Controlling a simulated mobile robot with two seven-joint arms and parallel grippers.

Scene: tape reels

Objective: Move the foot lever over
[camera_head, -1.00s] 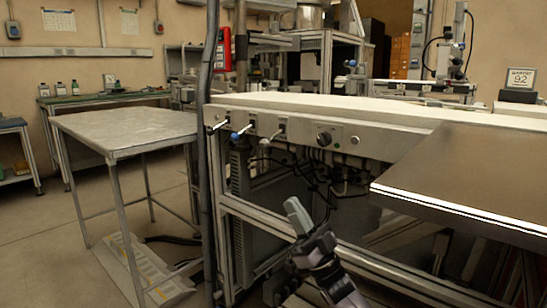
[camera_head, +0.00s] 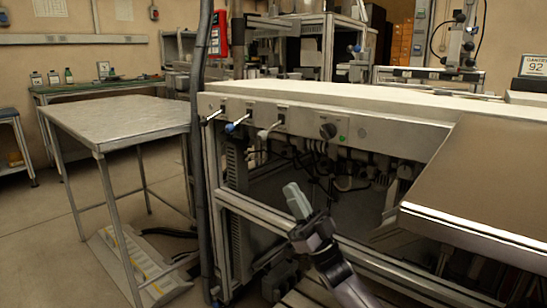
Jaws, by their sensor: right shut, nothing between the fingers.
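Three small levers stick out from the front panel of the long bench: one with a pale tip (camera_head: 212,117), one with a blue knob (camera_head: 232,127), and one grey (camera_head: 265,133). A dark, pedal-like block (camera_head: 281,280) sits low under the bench frame. I cannot tell for sure which of these is the foot lever. My right gripper (camera_head: 296,198) is shut and empty, pointing up in front of the bench's open underside. It appears apart from the levers and from the block. My left gripper is out of view.
A black knob (camera_head: 328,131) and hanging cables are on the bench front. A metal frame rail (camera_head: 260,218) crosses low before me. A brown panel (camera_head: 490,190) juts out at right.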

